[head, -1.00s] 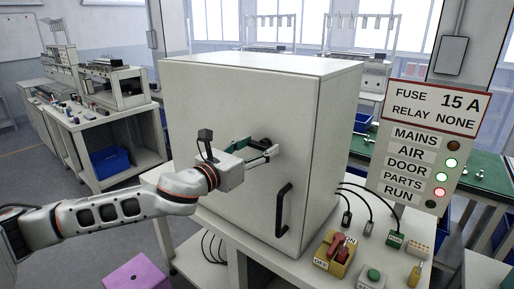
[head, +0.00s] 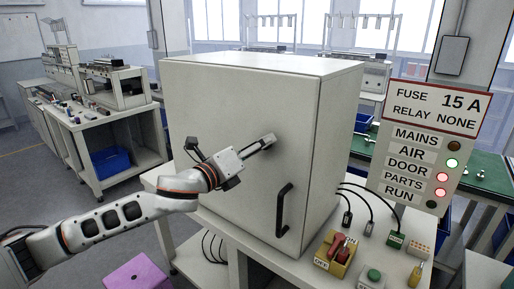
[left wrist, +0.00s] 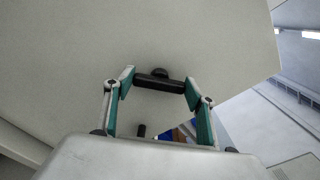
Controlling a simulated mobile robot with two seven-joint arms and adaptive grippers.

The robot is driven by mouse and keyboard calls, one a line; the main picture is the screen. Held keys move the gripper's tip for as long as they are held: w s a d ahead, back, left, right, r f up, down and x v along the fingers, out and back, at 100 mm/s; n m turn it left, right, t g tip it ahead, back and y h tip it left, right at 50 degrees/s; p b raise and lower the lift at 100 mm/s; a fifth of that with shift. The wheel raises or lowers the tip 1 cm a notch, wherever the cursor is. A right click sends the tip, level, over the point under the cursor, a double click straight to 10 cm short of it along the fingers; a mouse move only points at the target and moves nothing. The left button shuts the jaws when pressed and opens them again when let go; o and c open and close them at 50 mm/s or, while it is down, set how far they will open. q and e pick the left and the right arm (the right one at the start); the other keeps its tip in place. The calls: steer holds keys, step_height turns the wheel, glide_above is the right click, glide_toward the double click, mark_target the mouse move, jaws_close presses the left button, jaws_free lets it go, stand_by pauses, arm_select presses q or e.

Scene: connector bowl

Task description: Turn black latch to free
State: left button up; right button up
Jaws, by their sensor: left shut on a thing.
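The black latch (left wrist: 158,84) is a short dark bar with a round hub on the pale cabinet door (head: 240,210). In the left wrist view, the bar lies between the two fingertips of my left gripper (left wrist: 158,80), which touch its ends. My left gripper (head: 265,143) is also in the head view, rolled over at the upper part of the door and hiding the latch there. It is shut on the latch. The door looks flush with the cabinet. My right gripper is not in view.
A black door handle (head: 283,210) stands out below and right of my left gripper. The sign board (head: 420,150) shows AIR green, DOOR red and PARTS red. A yellow switch box (head: 333,258) and cables sit on the bench (head: 290,273) at the front right.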

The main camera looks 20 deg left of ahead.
arm_select(q)
steer(key=shift+a+f+n, duration=0.1)
steer(key=shift+f+n, duration=0.05)
steer(key=shift+n, duration=4.75)
steer(key=o, duration=1.1)
steer(key=v, duration=1.2)
